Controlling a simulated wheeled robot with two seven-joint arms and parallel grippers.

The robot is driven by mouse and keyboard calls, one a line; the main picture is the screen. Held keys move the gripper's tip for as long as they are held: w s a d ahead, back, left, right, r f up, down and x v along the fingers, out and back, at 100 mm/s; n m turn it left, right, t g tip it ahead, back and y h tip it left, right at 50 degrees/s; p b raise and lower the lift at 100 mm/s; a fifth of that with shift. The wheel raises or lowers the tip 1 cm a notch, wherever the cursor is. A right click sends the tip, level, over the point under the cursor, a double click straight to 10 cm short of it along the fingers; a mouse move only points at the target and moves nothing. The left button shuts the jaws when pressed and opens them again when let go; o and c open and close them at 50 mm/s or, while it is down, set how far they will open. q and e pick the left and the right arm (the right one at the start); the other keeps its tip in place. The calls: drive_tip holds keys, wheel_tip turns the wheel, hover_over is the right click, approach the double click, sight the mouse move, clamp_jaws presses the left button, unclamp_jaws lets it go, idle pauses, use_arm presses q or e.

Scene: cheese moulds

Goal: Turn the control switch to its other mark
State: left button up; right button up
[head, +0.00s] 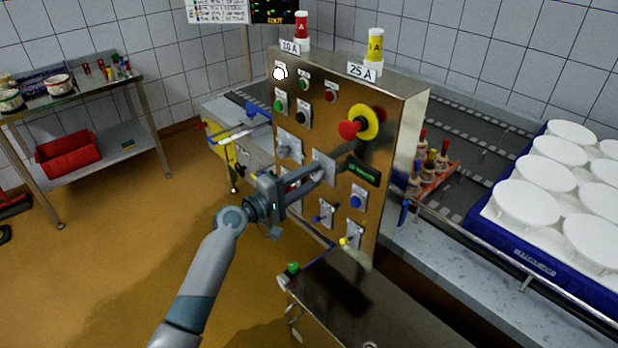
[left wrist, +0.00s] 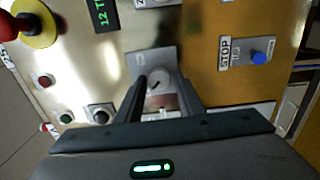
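The control switch is a round grey knob with a dark pointer line (left wrist: 157,82) on a square grey plate, which shows in the head view (head: 324,162) in the middle of the steel control panel (head: 405,112). My left gripper (head: 318,172) reaches the panel at this plate. In the left wrist view its two fingers (left wrist: 160,88) are apart, one on each side of the knob. I cannot tell whether they touch it. The marks around the knob are too small or hidden to read. My right gripper is not in view.
A red emergency button on a yellow disc (head: 358,124), a green-lit display (head: 363,172) and a blue button (head: 357,200) marked STOP are close by. A blue crate of white moulds (head: 540,258) is at the right. A steel side table (head: 150,150) stands left; floor between is clear.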

use_arm(q)
drive_tip(key=shift+o, duration=0.4)
drive_tip(key=shift+a, duration=0.1)
drive_tip(key=shift+s+a+f, duration=0.1)
drive_tip(key=shift+s+a, duration=0.3)
drive_tip(key=b+v, duration=0.4)
drive_tip(key=v, duration=1.2)
drive_tip(key=shift+b, duration=0.35)
